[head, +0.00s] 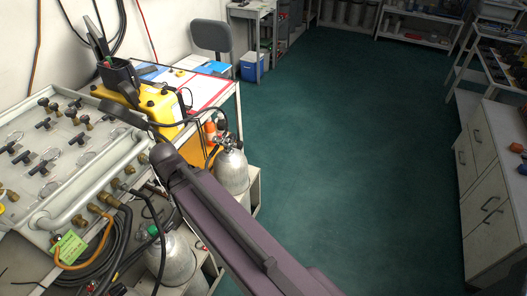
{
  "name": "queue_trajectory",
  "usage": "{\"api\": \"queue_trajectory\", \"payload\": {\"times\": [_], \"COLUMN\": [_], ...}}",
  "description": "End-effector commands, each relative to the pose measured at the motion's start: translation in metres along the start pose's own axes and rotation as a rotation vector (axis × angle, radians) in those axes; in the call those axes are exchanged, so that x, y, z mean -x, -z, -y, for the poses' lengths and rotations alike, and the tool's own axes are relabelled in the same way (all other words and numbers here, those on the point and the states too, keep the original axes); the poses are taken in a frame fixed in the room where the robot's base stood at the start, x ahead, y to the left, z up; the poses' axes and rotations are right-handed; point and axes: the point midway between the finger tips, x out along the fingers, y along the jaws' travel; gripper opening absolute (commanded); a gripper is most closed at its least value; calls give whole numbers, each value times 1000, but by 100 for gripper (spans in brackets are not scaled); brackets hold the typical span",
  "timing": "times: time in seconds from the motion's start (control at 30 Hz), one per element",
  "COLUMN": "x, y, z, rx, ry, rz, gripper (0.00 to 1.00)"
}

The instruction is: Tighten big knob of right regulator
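A grey air panel (75,140) with several dark T-handled valves and brass fittings fills the left side of the head view. Two silver cylinders stand below and right of it: a farther one (232,170) with hoses and fittings (226,142) at its top, and a nearer one (172,258) with a green part (153,230) at its top. I cannot tell which fitting is the right regulator or its big knob. My arm crosses the picture from the lower right and bends over the panel's right edge. My gripper cannot be made out clearly at its far end.
A yellow case (160,104) and a black holder with tools (118,74) stand behind the panel. Black hoses (105,258) coil below its front edge. A grey chair (212,36) stands farther back. The green floor (340,150) is clear; white cabinets (490,195) line the right.

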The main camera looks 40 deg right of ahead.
Motion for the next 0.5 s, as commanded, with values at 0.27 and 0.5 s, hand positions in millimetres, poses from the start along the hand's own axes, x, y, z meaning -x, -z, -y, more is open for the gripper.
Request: {"api": "queue_trajectory", "payload": {"times": [0.27, 0.5], "x": [-2, -23], "y": [1, 14], "z": [-1, -16], "rx": [-7, -82], "ry": [6, 72], "rz": [-1, -7], "gripper": [94, 94]}}
